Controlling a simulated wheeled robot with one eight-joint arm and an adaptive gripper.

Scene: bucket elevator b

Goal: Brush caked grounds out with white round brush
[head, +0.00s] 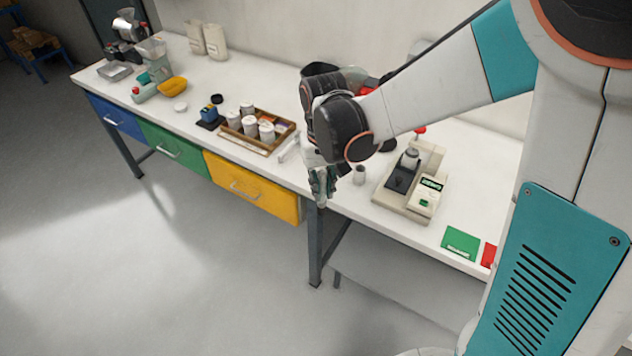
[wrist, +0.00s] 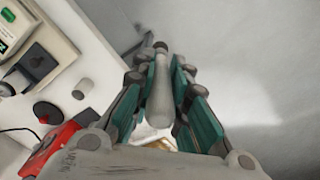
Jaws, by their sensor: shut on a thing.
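My gripper (head: 322,188) points down beside the front edge of the white bench, to the right of the yellow drawer. In the wrist view its teal fingers (wrist: 172,95) are shut on a pale, rounded, stick-like thing, which looks like the white round brush (wrist: 158,108). A narrower end with a dark tip shows beyond the fingers. Its far end and any bristles cannot be made out. A small grey cup (head: 360,175) stands on the bench just right of the gripper. Caked grounds cannot be made out in either view.
A wooden tray (head: 257,146) with several white jars lies left of my gripper. My arm hides part of the bench behind it. Open floor lies in front.

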